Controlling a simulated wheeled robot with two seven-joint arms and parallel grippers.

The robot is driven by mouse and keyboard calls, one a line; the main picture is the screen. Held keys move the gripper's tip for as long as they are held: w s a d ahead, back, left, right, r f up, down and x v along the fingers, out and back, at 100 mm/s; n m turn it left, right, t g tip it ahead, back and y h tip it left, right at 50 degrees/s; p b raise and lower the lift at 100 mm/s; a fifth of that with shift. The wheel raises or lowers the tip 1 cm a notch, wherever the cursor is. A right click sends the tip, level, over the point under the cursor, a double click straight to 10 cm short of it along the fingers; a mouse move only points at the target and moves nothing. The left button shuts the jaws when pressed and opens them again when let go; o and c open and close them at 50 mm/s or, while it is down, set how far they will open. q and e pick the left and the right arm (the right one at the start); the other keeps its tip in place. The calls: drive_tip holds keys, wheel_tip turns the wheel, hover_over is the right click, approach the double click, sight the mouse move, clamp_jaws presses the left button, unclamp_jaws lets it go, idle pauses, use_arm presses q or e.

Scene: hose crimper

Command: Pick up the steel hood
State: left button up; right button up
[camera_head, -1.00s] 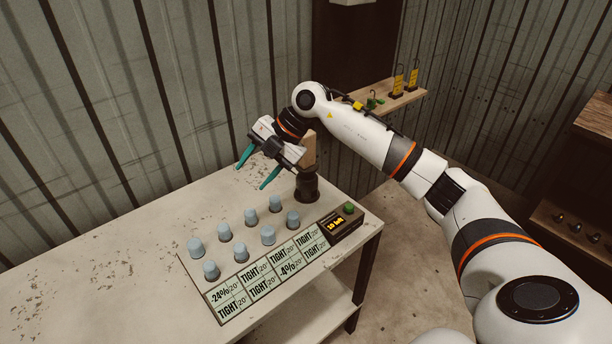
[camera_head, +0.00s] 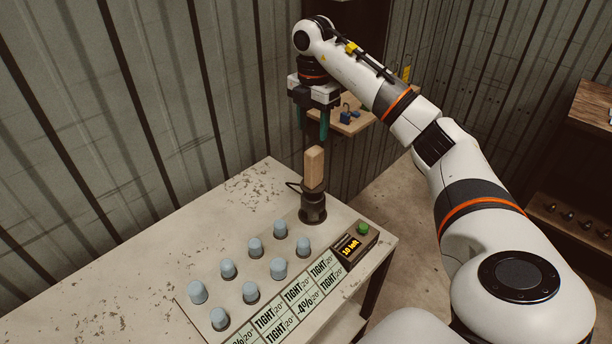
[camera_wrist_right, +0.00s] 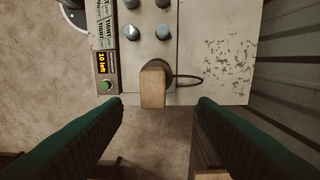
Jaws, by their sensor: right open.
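Nothing in view is marked as the steel hood. Several pale blue-grey, rounded caps (camera_head: 279,268) stand in two rows on the table, and I cannot tell whether one of them is the hood. Some caps (camera_wrist_right: 132,33) also show in the right wrist view. My right gripper (camera_head: 312,124) is open and empty, fingers pointing down, above the table's far end. In the right wrist view its green fingers (camera_wrist_right: 160,106) are spread apart, with an upright wooden block (camera_wrist_right: 153,88) on a dark round base (camera_head: 313,208) below. My left gripper is not in view.
A box with a green button (camera_head: 362,228) and "10 left" display stands at the table's right edge, beside label plates (camera_head: 299,291). A wooden shelf (camera_head: 357,126) with a blue item is behind my gripper. Small dark knobs (camera_head: 568,216) sit on the right shelf. The table's left (camera_head: 130,270) is clear.

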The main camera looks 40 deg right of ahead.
sight(314, 161)
drive_tip(key=f, duration=0.2)
drive_tip(key=s+f+p, duration=0.1)
drive_tip(key=f, duration=0.1)
drive_tip(key=shift+w+f, duration=0.2)
drive_tip(key=shift+f, duration=0.4)
drive_tip(key=f+p, duration=0.1)
drive_tip(key=f, duration=0.1)
drive_tip(key=f+p, duration=0.1)
drive_tip(key=f, duration=0.1)
drive_tip(key=shift+s+a+f, duration=0.1)
drive_tip(key=shift+s+f, duration=0.1)
drive_tip(key=shift+f, duration=0.2)
drive_tip(key=shift+c, duration=0.7)
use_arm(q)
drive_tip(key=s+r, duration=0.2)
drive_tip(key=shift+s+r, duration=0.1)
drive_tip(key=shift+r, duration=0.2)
use_arm(e)
clamp_jaws()
